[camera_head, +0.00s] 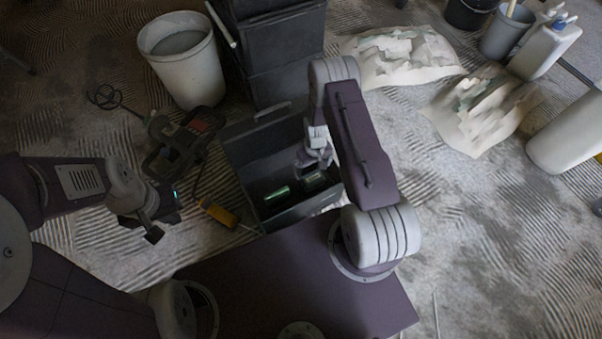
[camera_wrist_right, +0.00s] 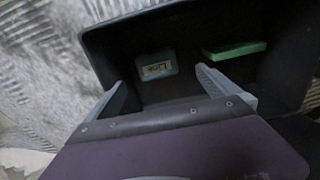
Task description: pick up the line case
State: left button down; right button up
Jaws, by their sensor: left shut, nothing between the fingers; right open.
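The line case (camera_wrist_right: 157,66) is a small dark grey-green case with a pale "Line" label, lying inside a dark open bin (camera_head: 237,160). In the wrist view it lies beyond and between the fingers of my right gripper (camera_wrist_right: 163,80), which is open and empty, apart from the case. In the head view my right gripper (camera_head: 314,163) reaches down into the bin, above a dark case (camera_head: 314,181) that seems to be the line case. A green block (camera_wrist_right: 235,50) lies beside it, to the right in the wrist view. My left gripper (camera_head: 160,216) is shut and empty, left of the bin.
The bin's walls surround my right gripper closely. Dark stacked crates (camera_head: 285,62) and a white bucket (camera_head: 182,60) stand behind. A dark power tool (camera_head: 180,140) and a yellow-orange cylinder (camera_head: 218,212) lie left of the bin. Crumpled sheets (camera_head: 400,57) lie at right.

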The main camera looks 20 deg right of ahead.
aim_at(313, 177)
jog(key=shift+w+d+f, duration=0.1)
jog(key=shift+w+f, duration=0.1)
jog(key=shift+f, duration=0.35)
jog(key=shift+w+f, duration=0.15)
jog(key=shift+f, duration=0.4)
jog(key=shift+r, duration=0.1)
notch_tip(313, 177, down, 4)
jog(key=b, duration=0.3)
jog(key=shift+r, duration=0.1)
jog(key=f+b, duration=0.5)
jog(key=shift+d+f, duration=0.2)
jog(key=shift+d, duration=0.05)
jog(key=shift+r, duration=0.25)
pick_arm(q)
notch_tip(313, 177, down, 9)
jog(key=shift+r, duration=0.2)
pick_arm(e)
jog(key=c, duration=1.5)
